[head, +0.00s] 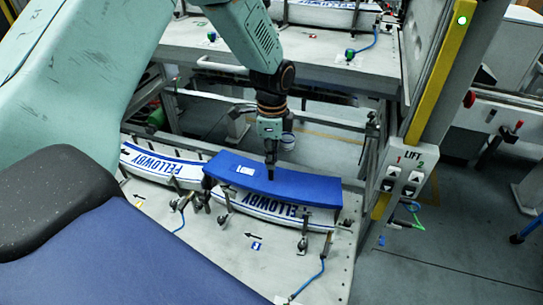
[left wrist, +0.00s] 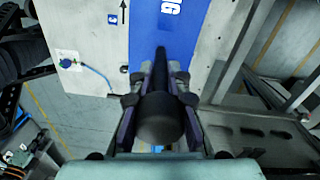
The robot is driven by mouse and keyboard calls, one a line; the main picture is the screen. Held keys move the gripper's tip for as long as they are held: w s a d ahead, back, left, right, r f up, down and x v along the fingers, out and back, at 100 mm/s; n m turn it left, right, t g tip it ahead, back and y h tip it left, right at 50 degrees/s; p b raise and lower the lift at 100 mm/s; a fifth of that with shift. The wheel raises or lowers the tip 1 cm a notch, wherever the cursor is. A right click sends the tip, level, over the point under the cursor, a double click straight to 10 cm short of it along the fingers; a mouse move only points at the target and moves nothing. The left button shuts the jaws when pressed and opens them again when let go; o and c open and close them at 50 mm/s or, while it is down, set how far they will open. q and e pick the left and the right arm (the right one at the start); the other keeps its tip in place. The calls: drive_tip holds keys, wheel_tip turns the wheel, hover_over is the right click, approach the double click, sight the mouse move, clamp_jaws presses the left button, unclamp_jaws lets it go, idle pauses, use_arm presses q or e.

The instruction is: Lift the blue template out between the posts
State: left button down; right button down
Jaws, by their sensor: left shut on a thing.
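The blue template (head: 290,186) is a curved slab above a white curved piece lettered FELLOWBY (head: 270,211) in the head view. Whether they touch is unclear. My left gripper (head: 270,168) points down at the template's middle, shut on a dark handle there. In the left wrist view the gripper (left wrist: 160,95) closes around a dark round-ended handle (left wrist: 160,120), with the blue template (left wrist: 148,35) beyond it. Dark posts (head: 303,236) with clamps stand along the template's near side. The posts behind it are mostly hidden. My right gripper is not in view.
A second white FELLOWBY piece (head: 160,165) lies to the left on the same grey plate (head: 200,245). An upper shelf (head: 320,55) is behind. Blue air lines run to the clamps.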

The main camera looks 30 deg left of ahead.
use_arm(q)
drive_tip(key=shift+w+r+p, duration=0.1)
drive_tip(key=shift+r+p, duration=0.2)
drive_tip(key=shift+r, duration=0.15)
drive_tip(key=shift+s+r+p, duration=0.25)
drive_tip(key=shift+r+p, duration=0.4)
drive_tip(key=shift+r, duration=0.2)
drive_tip(key=shift+w+r+p, duration=0.2)
drive_tip(key=shift+r+p, duration=0.35)
drive_tip(key=shift+p, duration=0.05)
drive_tip(key=shift+s+r, duration=0.1)
drive_tip(key=shift+s, duration=0.1)
drive_tip(key=shift+w, duration=0.2)
